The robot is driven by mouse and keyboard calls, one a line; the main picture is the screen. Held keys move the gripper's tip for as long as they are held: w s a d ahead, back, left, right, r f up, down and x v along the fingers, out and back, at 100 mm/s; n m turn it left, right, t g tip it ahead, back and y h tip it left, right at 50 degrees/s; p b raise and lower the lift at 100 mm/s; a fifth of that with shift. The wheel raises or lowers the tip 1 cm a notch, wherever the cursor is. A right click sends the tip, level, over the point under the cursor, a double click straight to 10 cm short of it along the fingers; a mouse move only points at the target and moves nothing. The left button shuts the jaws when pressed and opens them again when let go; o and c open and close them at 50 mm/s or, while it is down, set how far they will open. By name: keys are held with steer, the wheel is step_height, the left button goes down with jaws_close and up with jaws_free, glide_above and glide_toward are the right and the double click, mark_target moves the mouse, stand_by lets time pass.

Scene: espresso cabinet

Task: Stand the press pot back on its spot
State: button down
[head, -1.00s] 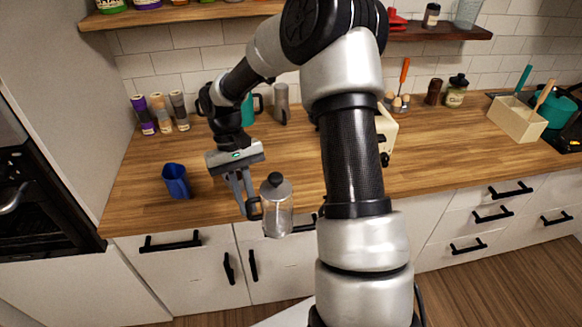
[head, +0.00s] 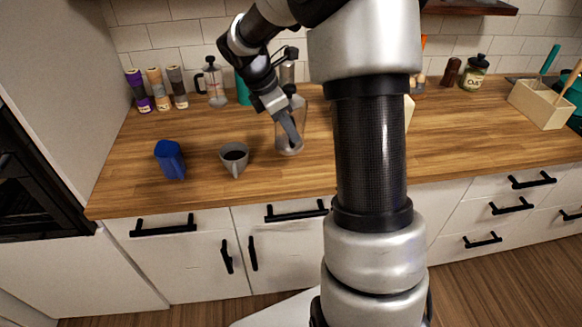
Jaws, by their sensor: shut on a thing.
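The press pot (head: 296,148), a clear glass body with a dark lid, is in the head view, left of my arm. My gripper (head: 291,134) is shut on it, with its fingers in front of the glass. The pot looks about upright over the wooden counter. I cannot tell whether its base touches the wood. The handle and part of the lid are hidden by my gripper. A second press pot (head: 216,91), with a black handle and plunger, stands at the back by the tiles.
A grey cup (head: 233,162) with dark contents and a blue pitcher (head: 170,160) stand left of the held pot. Several bottles (head: 156,90) line the back left. The counter (head: 215,190) is bare along its front edge. A wooden caddy (head: 538,103) stands at the right.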

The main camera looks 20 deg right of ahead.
steer(key=w+d+r+n+t+y+b, duration=0.1)
steer(key=d+r+n+t+b, duration=0.2)
steer(key=d+n, duration=0.5)
step_height(320, 180, down, 10)
steer(key=a+n+b, duration=0.1)
steer(key=b, duration=0.1)
steer(key=shift+r+b, duration=0.2)
steer(key=shift+b, duration=0.1)
steer(key=c, duration=2)
jaws_free()
steer(key=shift+a, duration=0.1)
steer(key=shift+o, duration=1)
steer(key=p+v, duration=0.2)
steer(key=v, duration=1)
steer(key=shift+p, duration=0.3)
